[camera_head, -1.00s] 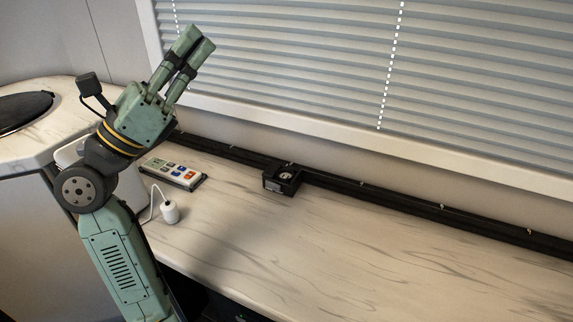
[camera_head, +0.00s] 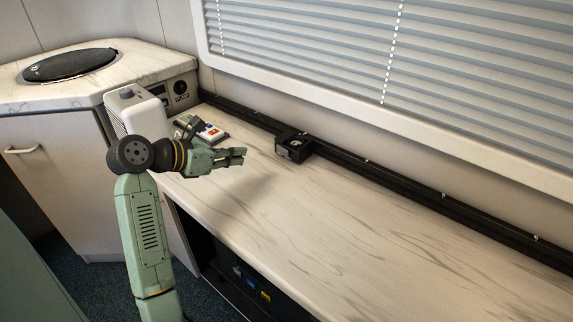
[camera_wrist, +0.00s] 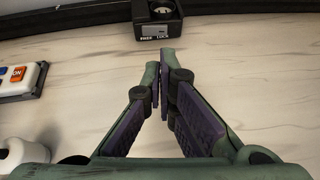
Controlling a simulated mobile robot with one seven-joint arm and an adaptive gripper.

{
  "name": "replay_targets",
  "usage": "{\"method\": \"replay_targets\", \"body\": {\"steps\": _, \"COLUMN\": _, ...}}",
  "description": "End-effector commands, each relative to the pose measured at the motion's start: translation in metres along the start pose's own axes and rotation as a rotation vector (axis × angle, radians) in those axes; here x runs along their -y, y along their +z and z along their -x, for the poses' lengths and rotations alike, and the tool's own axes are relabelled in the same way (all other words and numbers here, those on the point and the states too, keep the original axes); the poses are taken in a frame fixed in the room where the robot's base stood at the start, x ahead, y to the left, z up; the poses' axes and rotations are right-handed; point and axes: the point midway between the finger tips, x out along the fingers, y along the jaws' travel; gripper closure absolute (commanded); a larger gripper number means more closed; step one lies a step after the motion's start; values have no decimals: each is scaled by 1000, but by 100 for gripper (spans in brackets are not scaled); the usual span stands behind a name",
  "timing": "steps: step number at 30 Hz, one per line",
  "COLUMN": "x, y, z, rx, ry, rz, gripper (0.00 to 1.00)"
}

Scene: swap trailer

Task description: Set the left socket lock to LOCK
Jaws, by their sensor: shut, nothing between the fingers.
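The socket lock is a small black box (camera_head: 293,145) on the black rail at the back of the counter. In the wrist view the box (camera_wrist: 157,15) is at the top, with a round part on top and a front label reading FREE and LOCK. Which way its lock is set is too small to tell. My gripper (camera_head: 243,155) is low over the counter, to the left of and nearer than the box. In the wrist view my gripper (camera_wrist: 164,62) is shut and empty, its fingertips pointing at the box and apart from it.
A remote-like panel with coloured buttons (camera_head: 210,132) lies left of the box, partly behind my arm. A white appliance (camera_head: 136,112) stands farther left. The black rail (camera_head: 400,177) runs along the wall below the window blinds (camera_head: 480,80). The counter (camera_head: 330,220) is clear on the right.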

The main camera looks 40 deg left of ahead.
Motion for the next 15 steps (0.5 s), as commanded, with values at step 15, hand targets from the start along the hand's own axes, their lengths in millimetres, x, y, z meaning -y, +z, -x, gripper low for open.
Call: {"method": "replay_targets", "body": {"steps": 15, "x": -6, "y": -22, "z": 2, "rx": -65, "ry": 5, "rz": 8, "gripper": 100}}
